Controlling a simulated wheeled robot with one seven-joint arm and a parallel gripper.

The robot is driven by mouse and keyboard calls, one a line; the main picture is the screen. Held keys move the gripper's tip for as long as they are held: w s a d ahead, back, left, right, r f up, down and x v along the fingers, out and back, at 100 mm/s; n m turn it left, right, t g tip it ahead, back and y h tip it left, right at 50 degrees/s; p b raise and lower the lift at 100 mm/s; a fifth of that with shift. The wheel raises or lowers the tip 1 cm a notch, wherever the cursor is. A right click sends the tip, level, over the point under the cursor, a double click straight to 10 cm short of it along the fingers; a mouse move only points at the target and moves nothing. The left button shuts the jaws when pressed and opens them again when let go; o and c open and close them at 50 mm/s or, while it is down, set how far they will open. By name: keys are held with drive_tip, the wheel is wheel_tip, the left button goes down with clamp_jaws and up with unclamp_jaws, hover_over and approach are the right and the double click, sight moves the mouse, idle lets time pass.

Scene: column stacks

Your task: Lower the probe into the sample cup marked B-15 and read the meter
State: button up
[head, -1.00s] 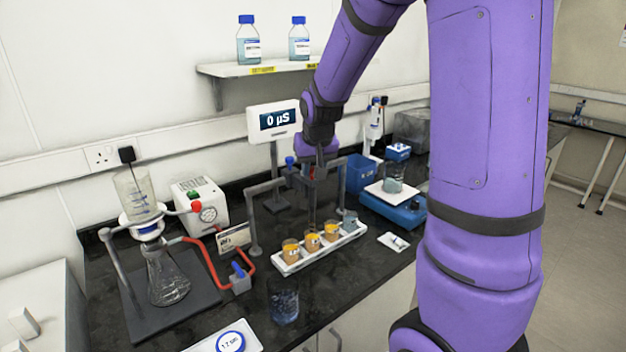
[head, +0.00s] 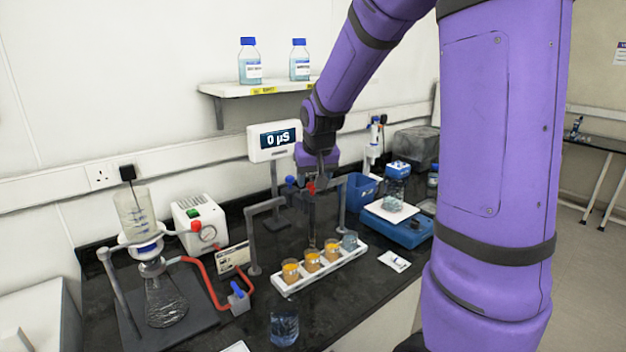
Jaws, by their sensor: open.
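A white rack (head: 292,287) on the dark bench holds several cups in a row. Three hold orange-brown liquid: the left cup (head: 291,271), the middle cup (head: 312,261) and the right cup (head: 332,250). A clear cup (head: 349,241) stands at the far right end. The cup markings are too small to read. A dark, thin upright shape, perhaps the probe (head: 312,222), shows above the rack. The meter (head: 275,140) on its stand reads 0 µS. My gripper (head: 318,180) is above the rack, near a grey frame; its fingertips are small and partly hidden.
A filter flask (head: 165,298) with red tubing and a white pump (head: 200,222) stand at left. A beaker (head: 285,326) stands in front of the rack. A blue balance (head: 398,227) and a blue bin (head: 361,191) are at right.

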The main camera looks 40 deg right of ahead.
drive_tip(key=v, duration=1)
drive_tip(key=shift+w, duration=0.1)
drive_tip(key=s+a+n, duration=0.1)
drive_tip(key=s+a, duration=0.2)
drive_tip(key=s, duration=0.4)
drive_tip(key=s+a+r+n+y, duration=0.1)
drive_tip(key=s+a, duration=0.3)
drive_tip(key=s, duration=0.4)
drive_tip(key=s+a+n, duration=0.2)
drive_tip(key=s+a, duration=0.2)
drive_tip(key=s, duration=0.3)
drive_tip(key=shift+s+a+r+t+y, duration=0.25)
drive_tip(key=shift+s+t+y, duration=0.05)
drive_tip(key=shift+s+t, duration=0.1)
